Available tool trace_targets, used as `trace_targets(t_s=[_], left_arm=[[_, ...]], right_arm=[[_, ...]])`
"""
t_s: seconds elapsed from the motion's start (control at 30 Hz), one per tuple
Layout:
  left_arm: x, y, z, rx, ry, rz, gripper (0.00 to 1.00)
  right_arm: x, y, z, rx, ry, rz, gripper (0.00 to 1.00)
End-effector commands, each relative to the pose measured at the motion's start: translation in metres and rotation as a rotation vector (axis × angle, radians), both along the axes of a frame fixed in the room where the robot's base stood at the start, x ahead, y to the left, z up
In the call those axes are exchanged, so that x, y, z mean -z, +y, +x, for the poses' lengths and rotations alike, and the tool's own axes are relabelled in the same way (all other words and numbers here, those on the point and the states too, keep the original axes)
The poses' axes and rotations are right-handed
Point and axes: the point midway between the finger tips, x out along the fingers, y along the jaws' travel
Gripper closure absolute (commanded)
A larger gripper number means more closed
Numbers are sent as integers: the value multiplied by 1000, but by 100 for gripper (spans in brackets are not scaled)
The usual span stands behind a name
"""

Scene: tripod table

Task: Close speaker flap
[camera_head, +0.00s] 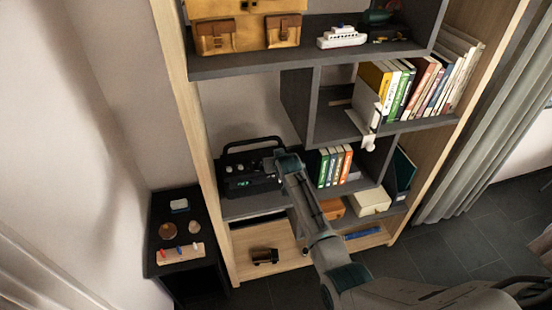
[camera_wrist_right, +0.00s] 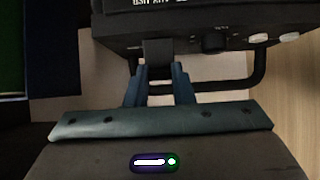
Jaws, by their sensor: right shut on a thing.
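The speaker (camera_head: 248,168) is a black box with a carry handle and light knobs, standing on a middle shelf at the left of the shelf unit. In the right wrist view its dark body (camera_wrist_right: 215,25) fills the top, with pale knobs on the right and the handle (camera_wrist_right: 262,72) below. My right gripper (camera_wrist_right: 158,80) is shut at the speaker on a dark grey piece (camera_wrist_right: 158,52). I cannot tell for sure whether this piece is the flap. In the head view my right arm covers the speaker's right end and the fingertips are hidden. My left gripper is not in view.
Books (camera_head: 335,166) stand right of the speaker, close to my right arm. More books (camera_head: 412,85) and a toy boat (camera_head: 341,37) are on shelves above. Boxes (camera_head: 370,202) and a small brown toy (camera_head: 264,256) sit lower. A black side table (camera_head: 182,265) stands left.

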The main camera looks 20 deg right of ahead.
Motion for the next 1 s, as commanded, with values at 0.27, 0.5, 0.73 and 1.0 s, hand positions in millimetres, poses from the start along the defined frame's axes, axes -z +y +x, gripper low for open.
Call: trace_targets(t_s=[0.27,0.5,0.73,1.0], left_arm=[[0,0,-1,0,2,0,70],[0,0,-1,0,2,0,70],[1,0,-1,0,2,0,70],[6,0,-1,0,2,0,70]], right_arm=[[1,0,-1,0,2,0,100],[1,0,0,0,1,0,56],[0,0,-2,0,0,0,56],[-15,1,-25,1,-2,1,56]])
